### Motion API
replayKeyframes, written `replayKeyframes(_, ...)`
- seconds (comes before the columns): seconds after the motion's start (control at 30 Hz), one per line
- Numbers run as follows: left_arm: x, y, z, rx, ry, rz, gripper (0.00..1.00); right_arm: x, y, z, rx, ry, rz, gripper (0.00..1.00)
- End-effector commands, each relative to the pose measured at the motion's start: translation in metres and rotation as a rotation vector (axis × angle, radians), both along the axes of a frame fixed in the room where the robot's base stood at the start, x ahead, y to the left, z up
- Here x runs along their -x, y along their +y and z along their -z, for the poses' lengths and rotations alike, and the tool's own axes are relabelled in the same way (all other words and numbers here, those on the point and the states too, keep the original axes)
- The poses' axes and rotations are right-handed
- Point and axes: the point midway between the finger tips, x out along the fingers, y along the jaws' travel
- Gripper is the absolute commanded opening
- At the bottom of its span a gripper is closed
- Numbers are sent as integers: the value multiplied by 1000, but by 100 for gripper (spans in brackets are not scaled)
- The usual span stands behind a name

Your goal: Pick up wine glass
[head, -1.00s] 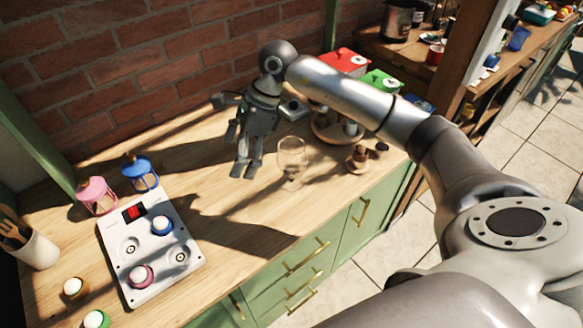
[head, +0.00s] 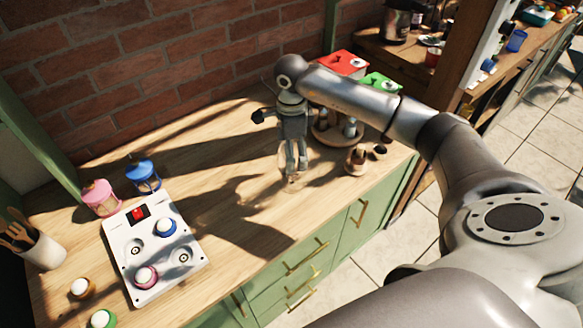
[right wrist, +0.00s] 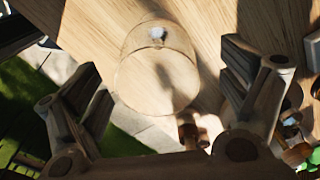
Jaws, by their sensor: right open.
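The clear wine glass (head: 294,184) stands on the wooden counter near its front edge. In the head view my right gripper (head: 296,168) points down in front of it and hides most of it; only its lower part shows. In the right wrist view the round, see-through glass (right wrist: 157,68) appears between the two spread fingers of my right gripper (right wrist: 163,85). The fingers are open and I see no contact with the glass. I cannot tell how deep it sits between them. My left gripper is not in view.
Small brown wooden pieces (head: 357,160) stand just right of the glass. Behind are a red box (head: 343,62) and a green box (head: 381,81). A white panel (head: 139,275) with coloured knobs lies at left, near pink (head: 101,198) and blue (head: 143,177) lanterns. The counter between is clear.

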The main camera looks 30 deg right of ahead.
Motion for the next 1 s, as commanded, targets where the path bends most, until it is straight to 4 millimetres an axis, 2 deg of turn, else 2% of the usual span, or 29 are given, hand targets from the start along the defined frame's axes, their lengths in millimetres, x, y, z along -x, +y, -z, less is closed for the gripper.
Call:
replayKeyframes(0.03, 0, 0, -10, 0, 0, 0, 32, 3, 1, 3, 0, 6, 1, 92)
replayKeyframes(0.23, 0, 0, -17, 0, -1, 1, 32, 3, 1, 29, -1, 3, 1, 92)
replayKeyframes(0.5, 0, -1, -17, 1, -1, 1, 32, 2, 1, 34, -1, 1, 0, 92)
replayKeyframes(0.9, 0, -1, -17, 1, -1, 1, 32, 2, 1, 33, -1, 1, 0, 42)
replayKeyframes(1.0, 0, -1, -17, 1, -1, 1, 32, 2, 1, 33, -1, 0, 0, 41)
